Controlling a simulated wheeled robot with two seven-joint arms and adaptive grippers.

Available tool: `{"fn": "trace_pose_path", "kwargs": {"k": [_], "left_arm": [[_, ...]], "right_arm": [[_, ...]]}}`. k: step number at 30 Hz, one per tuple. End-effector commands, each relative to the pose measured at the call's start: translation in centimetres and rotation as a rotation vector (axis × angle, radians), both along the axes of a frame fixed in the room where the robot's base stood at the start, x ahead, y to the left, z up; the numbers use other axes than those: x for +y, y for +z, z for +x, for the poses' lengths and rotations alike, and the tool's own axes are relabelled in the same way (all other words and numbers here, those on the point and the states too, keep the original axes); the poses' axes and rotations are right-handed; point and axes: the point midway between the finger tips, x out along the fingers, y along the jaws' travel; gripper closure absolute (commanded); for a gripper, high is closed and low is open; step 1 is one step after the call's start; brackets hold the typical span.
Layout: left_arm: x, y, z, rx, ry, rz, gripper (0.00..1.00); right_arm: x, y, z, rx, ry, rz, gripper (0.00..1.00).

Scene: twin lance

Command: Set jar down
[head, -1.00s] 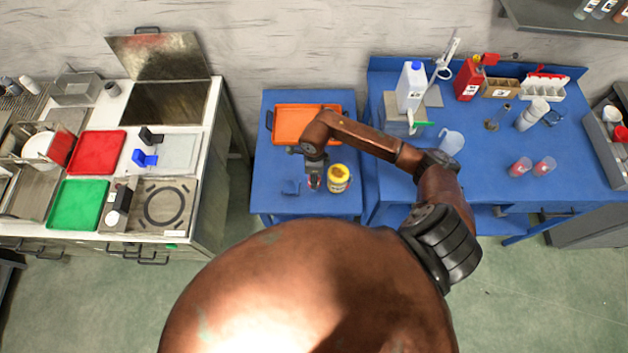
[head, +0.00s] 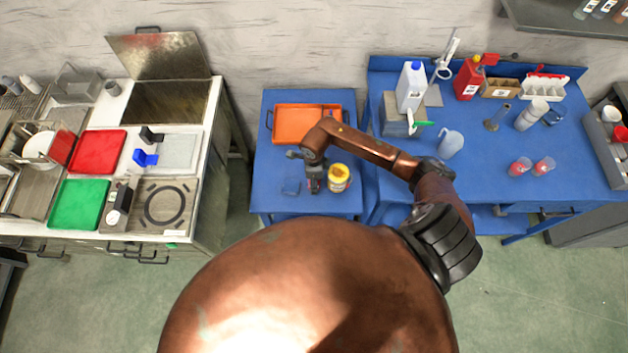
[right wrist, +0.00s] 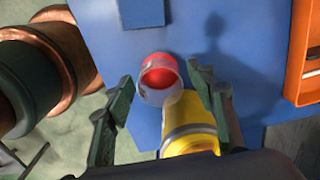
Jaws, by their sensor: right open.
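A clear jar with red contents (right wrist: 158,78) stands on the blue table (right wrist: 235,25), between the fingertips of my right gripper (right wrist: 160,82) in the right wrist view. The fingers are open, with a gap on each side of the jar. In the head view my right gripper (head: 314,186) is low over the small blue table (head: 275,208), and mostly hides this jar. A yellow container (head: 339,178) stands just to the right of the gripper; it also shows close to the jar in the right wrist view (right wrist: 188,125). My left gripper is not in view.
An orange tray (head: 290,138) lies at the back of the small table. A small blue item (head: 291,186) is left of the gripper. Two more jars with red contents (head: 520,167) stand on the right bench. The small table's front strip is clear.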

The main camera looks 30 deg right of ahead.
Motion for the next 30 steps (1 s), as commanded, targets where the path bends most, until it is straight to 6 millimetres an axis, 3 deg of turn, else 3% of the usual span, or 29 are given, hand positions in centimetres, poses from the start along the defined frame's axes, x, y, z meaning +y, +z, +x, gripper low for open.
{"fn": "trace_pose_path", "kwargs": {"k": [10,21,30], "left_arm": [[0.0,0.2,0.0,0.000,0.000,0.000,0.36],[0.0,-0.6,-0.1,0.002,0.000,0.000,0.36],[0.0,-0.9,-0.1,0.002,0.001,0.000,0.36]], "right_arm": [[-0.1,1.2,0.2,-0.004,0.002,0.000,0.50],[-0.1,8.7,0.2,-0.005,0.001,-0.002,0.50],[0.0,12.1,0.0,-0.001,0.000,0.000,0.50]]}}
